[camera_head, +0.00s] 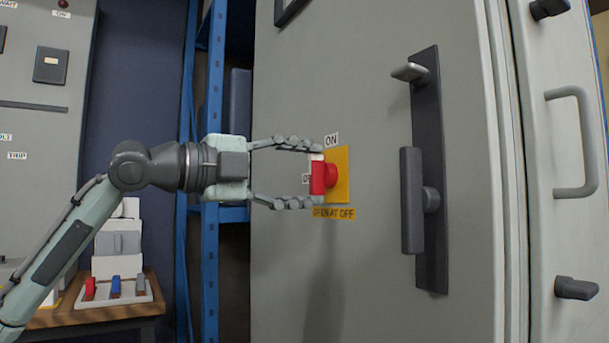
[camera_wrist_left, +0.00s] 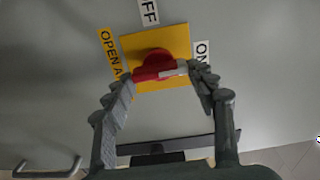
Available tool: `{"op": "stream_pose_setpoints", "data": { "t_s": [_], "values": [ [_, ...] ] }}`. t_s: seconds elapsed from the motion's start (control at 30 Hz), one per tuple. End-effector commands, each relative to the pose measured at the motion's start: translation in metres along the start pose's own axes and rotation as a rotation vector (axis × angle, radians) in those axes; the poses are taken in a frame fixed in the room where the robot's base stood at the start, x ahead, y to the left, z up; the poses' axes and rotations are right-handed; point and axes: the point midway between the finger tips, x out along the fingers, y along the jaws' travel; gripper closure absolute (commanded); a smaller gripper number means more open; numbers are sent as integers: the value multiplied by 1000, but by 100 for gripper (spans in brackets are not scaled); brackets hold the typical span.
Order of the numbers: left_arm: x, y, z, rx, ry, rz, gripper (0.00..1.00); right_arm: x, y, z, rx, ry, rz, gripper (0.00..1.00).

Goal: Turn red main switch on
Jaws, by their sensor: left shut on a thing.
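The red main switch (camera_head: 331,176) is mounted on a yellow plate (camera_head: 342,160) on a large grey cabinet door. Its red handle stands vertical in the head view, with a pale mark at its upper end, toward the ON label (camera_head: 331,139). The OFF label is partly hidden at the left. My left gripper (camera_head: 319,175) is shut on the handle, one finger above and one below. In the left wrist view the fingers (camera_wrist_left: 162,88) hold the two ends of the red handle (camera_wrist_left: 153,66), and its pale mark points toward ON. My right gripper is out of view.
A dark door handle (camera_head: 411,200) on a black plate projects right of the switch. A grey pull handle (camera_head: 572,142) is farther right. A blue rack (camera_head: 212,250) stands behind my left arm. A wooden table (camera_head: 140,300) with a tray of coloured parts is at lower left.

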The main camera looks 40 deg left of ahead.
Motion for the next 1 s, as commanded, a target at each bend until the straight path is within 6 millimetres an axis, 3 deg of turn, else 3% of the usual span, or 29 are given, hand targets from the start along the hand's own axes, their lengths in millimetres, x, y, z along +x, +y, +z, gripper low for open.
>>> {"op": "stream_pose_setpoints", "data": {
  "t_s": [0.6,0.63,0.7,0.8,1.0],
  "values": [
    [0,0,0,46,-1,1,72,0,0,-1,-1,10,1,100],
    [0,0,0,46,-1,1,42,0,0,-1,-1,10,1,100],
    [0,0,0,46,-1,1,34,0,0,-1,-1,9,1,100],
    [0,0,0,45,0,1,22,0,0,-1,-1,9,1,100],
    [0,0,0,44,0,0,22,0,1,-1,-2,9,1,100]
  ]
}}
